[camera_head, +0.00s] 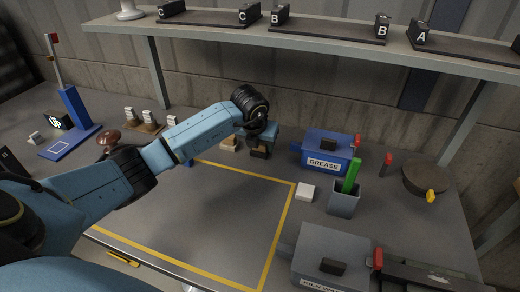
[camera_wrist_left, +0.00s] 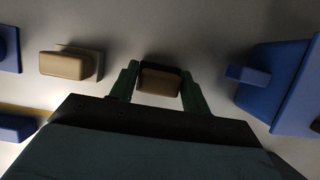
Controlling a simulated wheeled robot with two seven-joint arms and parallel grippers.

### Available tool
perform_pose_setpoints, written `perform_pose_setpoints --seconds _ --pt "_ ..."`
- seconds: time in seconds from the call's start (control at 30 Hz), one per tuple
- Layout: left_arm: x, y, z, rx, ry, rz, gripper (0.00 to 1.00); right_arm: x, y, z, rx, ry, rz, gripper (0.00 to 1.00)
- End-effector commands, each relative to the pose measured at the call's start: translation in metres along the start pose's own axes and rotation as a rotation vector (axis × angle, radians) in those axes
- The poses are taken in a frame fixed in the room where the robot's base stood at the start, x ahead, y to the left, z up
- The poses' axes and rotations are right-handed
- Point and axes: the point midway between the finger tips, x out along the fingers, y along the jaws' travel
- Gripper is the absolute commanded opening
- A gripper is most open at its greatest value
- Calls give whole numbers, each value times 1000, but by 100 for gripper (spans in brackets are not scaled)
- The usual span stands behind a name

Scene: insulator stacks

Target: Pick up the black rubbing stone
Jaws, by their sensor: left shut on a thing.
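The black rubbing stone (camera_head: 258,153) is a small dark block with a tan top, at the back of the grey table. It also shows in the left wrist view (camera_wrist_left: 160,82), between the two green fingers. My left gripper (camera_head: 262,146) reaches down from above and is shut on it. I cannot tell whether the stone touches the table. A similar tan block on a pale base (camera_head: 229,143) lies just left of it, apart from the gripper. My right gripper is not in view.
A blue GREASE box (camera_head: 325,152) stands close to the right of the gripper. Further right are a grey cup with a green stick (camera_head: 345,199) and a white block (camera_head: 305,192). A shelf (camera_head: 330,50) runs above. The yellow-outlined area (camera_head: 225,215) in front is clear.

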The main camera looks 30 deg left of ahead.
Motion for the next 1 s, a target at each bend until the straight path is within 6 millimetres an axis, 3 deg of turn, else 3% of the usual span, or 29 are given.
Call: perform_pose_setpoints --seconds 0.1,0.47,0.7,1.0 --pt "-1 0 1 0 -2 0 20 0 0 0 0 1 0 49" --pt "-6 0 4 0 -3 0 20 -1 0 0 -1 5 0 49" --pt "-39 0 17 0 -7 0 20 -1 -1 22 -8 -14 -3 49" --pt "-60 1 -52 5 1 2 20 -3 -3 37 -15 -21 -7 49"
